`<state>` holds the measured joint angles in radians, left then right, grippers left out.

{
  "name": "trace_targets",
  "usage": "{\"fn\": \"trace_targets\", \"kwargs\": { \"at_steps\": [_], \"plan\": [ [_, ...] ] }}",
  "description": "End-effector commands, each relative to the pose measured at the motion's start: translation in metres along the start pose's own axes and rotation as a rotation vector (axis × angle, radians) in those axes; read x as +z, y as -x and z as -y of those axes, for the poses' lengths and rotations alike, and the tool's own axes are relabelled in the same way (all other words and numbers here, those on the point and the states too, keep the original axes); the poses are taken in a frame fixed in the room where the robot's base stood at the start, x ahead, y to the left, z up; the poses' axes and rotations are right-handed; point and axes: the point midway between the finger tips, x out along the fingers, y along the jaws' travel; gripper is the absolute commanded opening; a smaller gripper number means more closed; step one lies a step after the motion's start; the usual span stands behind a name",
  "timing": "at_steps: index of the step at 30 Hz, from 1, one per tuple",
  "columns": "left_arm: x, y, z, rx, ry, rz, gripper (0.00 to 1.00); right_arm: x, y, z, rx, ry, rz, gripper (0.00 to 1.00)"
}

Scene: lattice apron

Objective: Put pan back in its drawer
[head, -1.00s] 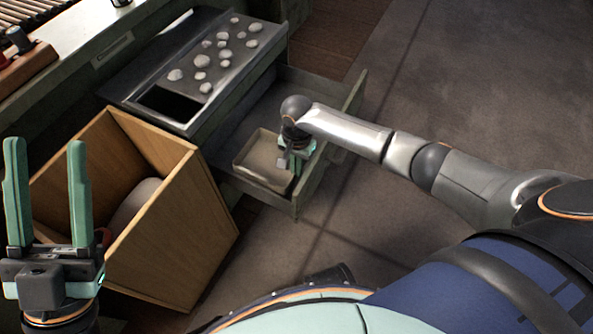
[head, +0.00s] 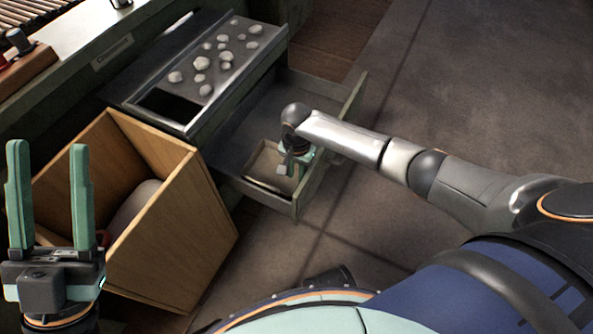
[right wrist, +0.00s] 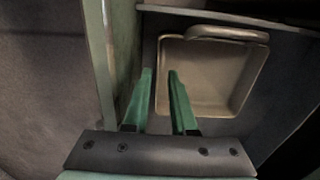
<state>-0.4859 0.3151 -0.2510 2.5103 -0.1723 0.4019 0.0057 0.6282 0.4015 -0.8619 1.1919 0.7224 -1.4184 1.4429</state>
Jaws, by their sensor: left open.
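The pan (head: 262,166) is a shallow, beige-grey rectangular pan with a bar handle. It lies inside the open drawer (head: 317,177), near its front corner, and looks flat. It also shows in the right wrist view (right wrist: 208,80), with its handle at the far edge. My right gripper (head: 287,168) is down in the drawer at the pan's near side. In the right wrist view its green fingers (right wrist: 160,74) stand apart, one on each side of the pan's side wall, with a gap showing. My left gripper (head: 47,150) is open and empty at the far left.
A wooden box (head: 185,235) with a rounded pale item inside stands left of the drawer. Above the drawer, a dark counter panel (head: 165,75) holds several pale stones beside a rectangular opening. The floor (head: 450,90) at right is clear.

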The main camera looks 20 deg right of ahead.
Motion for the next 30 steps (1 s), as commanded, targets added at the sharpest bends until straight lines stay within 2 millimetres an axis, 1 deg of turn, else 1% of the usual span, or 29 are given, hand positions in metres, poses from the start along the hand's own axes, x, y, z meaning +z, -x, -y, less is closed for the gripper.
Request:
{"fn": "trace_targets", "kwargs": {
  "at_steps": [1,2,9,11,14,24,27,30],
  "plan": [
    [0.000,0.000,0.000,-0.002,0.000,-0.001,0.50,0.000,0.000,0.000,0.000,0.000,0.000,0.32],
    [0.000,0.000,0.000,-0.002,0.000,-0.001,0.50,0.000,0.000,0.000,0.000,0.000,0.000,0.35],
    [0.000,0.000,0.001,-0.004,0.000,-0.001,0.50,0.000,0.001,0.000,0.000,0.000,-0.001,0.35],
    [0.000,0.000,0.001,-0.004,0.000,-0.001,0.50,-0.001,0.003,0.000,-0.001,0.000,-0.001,0.35],
    [0.001,0.000,0.000,-0.004,0.000,-0.001,0.50,-0.001,0.011,0.001,-0.003,0.001,-0.002,0.35],
    [-0.032,-0.029,0.015,-0.005,-0.038,-0.022,0.50,0.000,0.090,0.001,-0.003,0.000,0.000,0.35],
    [-0.038,-0.035,0.019,-0.012,-0.054,-0.026,0.50,0.000,0.108,0.001,-0.003,0.000,0.000,0.35],
    [-0.041,-0.037,0.022,-0.012,-0.072,-0.024,0.50,0.000,0.121,0.001,-0.001,0.000,0.001,0.35]
  ]
}}
